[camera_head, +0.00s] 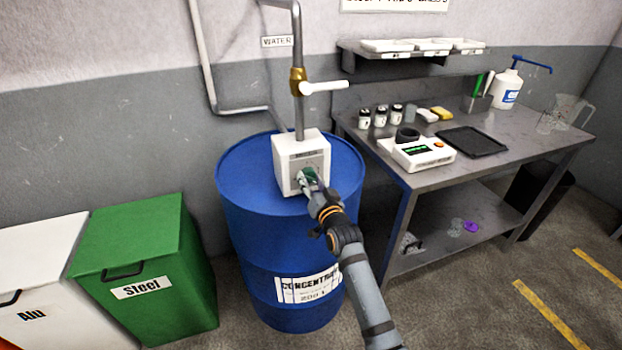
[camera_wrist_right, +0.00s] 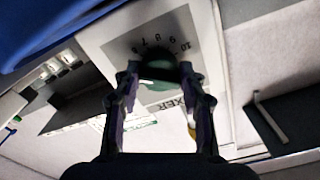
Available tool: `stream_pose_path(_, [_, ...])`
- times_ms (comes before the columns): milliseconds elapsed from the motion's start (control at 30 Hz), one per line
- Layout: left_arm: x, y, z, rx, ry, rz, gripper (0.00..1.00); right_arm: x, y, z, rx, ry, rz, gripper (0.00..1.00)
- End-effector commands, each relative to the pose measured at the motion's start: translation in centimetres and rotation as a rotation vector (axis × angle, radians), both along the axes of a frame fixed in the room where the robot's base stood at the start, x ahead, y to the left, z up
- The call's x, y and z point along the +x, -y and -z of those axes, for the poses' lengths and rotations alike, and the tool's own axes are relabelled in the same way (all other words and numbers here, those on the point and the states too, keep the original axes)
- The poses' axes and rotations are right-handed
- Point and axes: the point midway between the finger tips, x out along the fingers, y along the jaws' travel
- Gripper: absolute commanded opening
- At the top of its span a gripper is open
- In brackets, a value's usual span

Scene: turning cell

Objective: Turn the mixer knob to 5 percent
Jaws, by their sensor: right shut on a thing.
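The white mixer box (camera_head: 287,160) stands on top of a blue drum (camera_head: 245,200), with a pipe rising from it. Its green knob (camera_head: 308,174) is on the front face. My right gripper (camera_head: 311,183) reaches the box front and is shut on the knob. In the right wrist view, the dark green knob (camera_wrist_right: 158,68) sits between the two fingers of my right gripper (camera_wrist_right: 158,85). Scale numbers around 7 to 10 show on the mixer face (camera_wrist_right: 112,46), upside down. The pointer and the low end of the scale cannot be made out. My left gripper is not in view.
A brass valve with a white lever (camera_head: 323,86) is on the pipe above the box. A metal workbench (camera_head: 480,170) with a scale (camera_head: 424,152) and a black tray (camera_head: 473,142) stands to the right. Green (camera_head: 140,250) and white bins (camera_head: 40,250) stand left.

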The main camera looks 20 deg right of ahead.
Motion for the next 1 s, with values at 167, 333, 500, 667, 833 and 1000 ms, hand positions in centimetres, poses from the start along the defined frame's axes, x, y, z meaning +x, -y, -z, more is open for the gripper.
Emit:
stream_pose_path(167, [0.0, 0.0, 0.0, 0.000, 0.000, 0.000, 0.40, 0.0, 0.0, 0.0, -0.002, 0.001, 0.000, 0.55])
stream_pose_path(333, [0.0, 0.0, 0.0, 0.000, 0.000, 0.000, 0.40, 0.0, 0.0, 0.0, -0.002, 0.001, 0.000, 0.64])
stream_pose_path(500, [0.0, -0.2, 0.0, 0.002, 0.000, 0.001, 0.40, 0.0, 0.0, 0.0, -0.002, 0.001, 0.000, 0.64])
stream_pose_path(667, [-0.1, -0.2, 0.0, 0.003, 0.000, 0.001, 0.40, -1.4, 0.0, 0.1, -0.002, -0.001, 0.000, 0.64])
stream_pose_path(833, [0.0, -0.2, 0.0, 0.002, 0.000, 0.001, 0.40, -5.5, 0.2, 0.1, 0.000, -0.001, 0.000, 0.64])
stream_pose_path(1000, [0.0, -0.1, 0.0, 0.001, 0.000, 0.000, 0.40, -9.4, 0.3, 0.1, -0.002, -0.002, 0.000, 0.64])
